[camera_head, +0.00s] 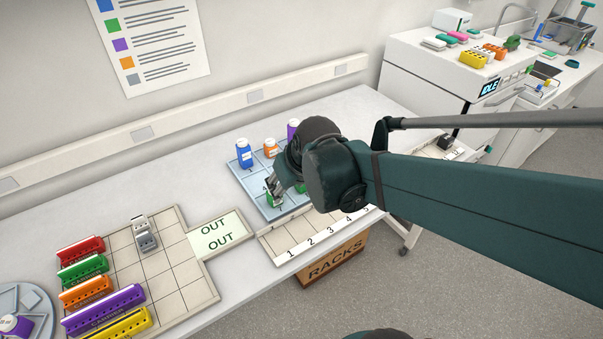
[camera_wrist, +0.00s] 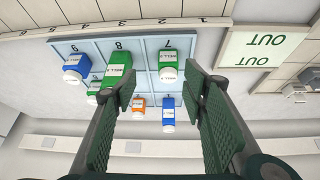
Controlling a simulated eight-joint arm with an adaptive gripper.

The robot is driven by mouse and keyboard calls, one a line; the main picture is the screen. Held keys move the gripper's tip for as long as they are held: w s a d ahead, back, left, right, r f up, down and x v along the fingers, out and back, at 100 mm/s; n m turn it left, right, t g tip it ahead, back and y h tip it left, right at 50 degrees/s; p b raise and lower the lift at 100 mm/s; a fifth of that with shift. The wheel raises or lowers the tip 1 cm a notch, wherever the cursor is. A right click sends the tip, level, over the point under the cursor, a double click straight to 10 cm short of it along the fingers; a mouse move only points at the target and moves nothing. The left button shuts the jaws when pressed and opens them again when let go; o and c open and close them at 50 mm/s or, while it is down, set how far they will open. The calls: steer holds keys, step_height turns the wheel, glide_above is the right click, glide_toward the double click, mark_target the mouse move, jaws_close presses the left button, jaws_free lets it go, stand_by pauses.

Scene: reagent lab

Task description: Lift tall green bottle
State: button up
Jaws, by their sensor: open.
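Several bottles with white caps stand on a light-blue numbered tray (camera_wrist: 210,48). The green bottle that looks tallest (camera_wrist: 117,72) is by number 8 in the wrist view, partly behind one fingertip. A shorter-looking green bottle (camera_wrist: 168,66) is by number 7, and a small green one (camera_wrist: 94,88) shows at the left. My gripper (camera_wrist: 161,88) is open and empty, its fingers pointing toward the tray, with the tall bottle beside the left finger rather than centred between them. In the head view my gripper (camera_head: 274,184) is over the tray's front part; my wrist hides much there.
Blue (camera_wrist: 168,112) and orange (camera_wrist: 139,106) bottles stand in another tray row; another blue bottle (camera_wrist: 75,68) is by number 9. A purple bottle (camera_head: 292,127) is near my wrist. A numbered rack grid (camera_head: 297,238) borders the tray, with an OUT plate (camera_head: 217,236) at left.

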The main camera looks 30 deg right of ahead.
steer(key=w+d+g+p, duration=0.1)
steer(key=w+d+p, duration=0.3)
steer(key=d+p, duration=0.3)
steer(key=shift+d+f+n+y, duration=0.3)
steer(key=shift+d+f, duration=0.15)
steer(key=shift+d, duration=0.7)
steer(key=shift+x, duration=1.3)
steer(key=shift+b+x, duration=0.5)
steer(key=shift+x, duration=2.1)
steer(key=shift+s+f, duration=0.1)
steer(key=shift+s, duration=0.1)
steer(key=shift+c, duration=0.7)
steer(key=c, duration=0.9)
